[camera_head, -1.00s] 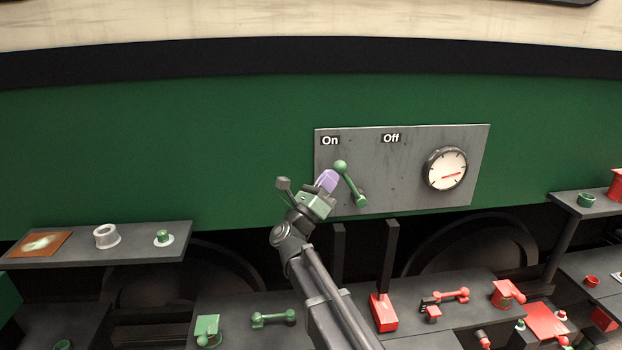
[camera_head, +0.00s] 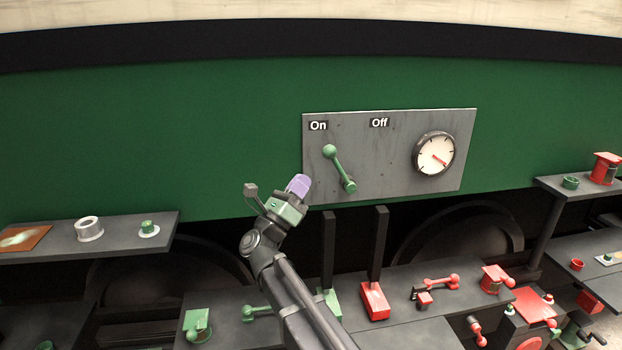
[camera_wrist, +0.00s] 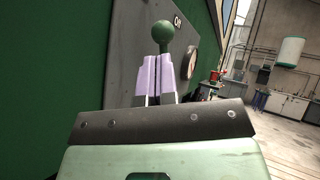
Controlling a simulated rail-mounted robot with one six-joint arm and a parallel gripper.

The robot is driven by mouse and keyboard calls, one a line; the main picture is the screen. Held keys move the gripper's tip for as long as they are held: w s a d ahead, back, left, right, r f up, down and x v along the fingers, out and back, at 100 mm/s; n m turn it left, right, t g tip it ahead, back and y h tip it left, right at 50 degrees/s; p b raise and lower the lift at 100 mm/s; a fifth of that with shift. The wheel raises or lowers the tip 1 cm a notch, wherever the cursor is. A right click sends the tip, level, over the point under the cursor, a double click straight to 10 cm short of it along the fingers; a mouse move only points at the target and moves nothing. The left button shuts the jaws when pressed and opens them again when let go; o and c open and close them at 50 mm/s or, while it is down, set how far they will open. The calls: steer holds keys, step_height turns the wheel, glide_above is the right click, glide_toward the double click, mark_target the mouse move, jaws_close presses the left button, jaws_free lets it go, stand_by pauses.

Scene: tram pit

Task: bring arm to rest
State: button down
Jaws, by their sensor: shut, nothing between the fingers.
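My gripper (camera_head: 299,185) has purple fingertips. It is shut and empty, in front of the green tram side, just left of the green lever (camera_head: 338,169) and apart from it in the head view. The lever sits on a grey panel (camera_head: 390,180) and leans up and left toward the "On" label (camera_head: 318,126). In the wrist view my gripper's fingers (camera_wrist: 155,77) are together, and the lever's green ball (camera_wrist: 163,32) shows beyond their tips. The dial (camera_head: 433,155) on the panel has a red needle pointing right and slightly down.
Below are dark shelves with green and red parts. A left shelf (camera_head: 60,249) holds a brown plate, a grey ring and a green knob. Two dark upright bars, one on a red base (camera_head: 374,300), stand below the panel. The tram side left of my gripper is clear.

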steer(key=b+v, duration=0.3)
steer(key=v, duration=0.4)
steer(key=w+a+f+n+t+y, duration=0.15)
steer(key=a+n+y, duration=0.45)
steer(key=n+y, duration=0.65)
steer(key=w+a+f+n+t+y, duration=0.1)
steer(key=w+a+f+n+y, duration=0.15)
steer(key=a+n+y, duration=0.7)
steer(key=s+d+f+n+g+y, duration=0.2)
steer(key=f+n+g, duration=0.3)
steer(key=n, duration=0.2)
steer(key=s+d+f+n+g+y, duration=0.25)
steer(key=f+n+g, duration=0.2)
steer(key=n, duration=0.25)
steer(key=s+d+f+n+g+h+p, duration=0.2)
steer(key=s+d+f+n+g+h, duration=0.3)
steer(key=d+f, duration=0.5)
steer(key=s+d+g+h, duration=0.1)
steer(key=s+d, duration=0.3)
steer(key=d, duration=0.4)
steer(key=s+d+m+g+h, duration=0.1)
steer(key=s+d+g, duration=0.2)
steer(key=d, duration=0.6)
steer(key=s+d+f+g+h+p, duration=0.1)
steer(key=s+d+g+h, duration=0.1)
steer(key=s+d, duration=0.3)
steer(key=d, duration=0.3)
steer(key=shift+s+d+g, duration=0.15)
steer(key=shift+s+g, duration=0.2)
steer(key=shift+g, duration=0.05)
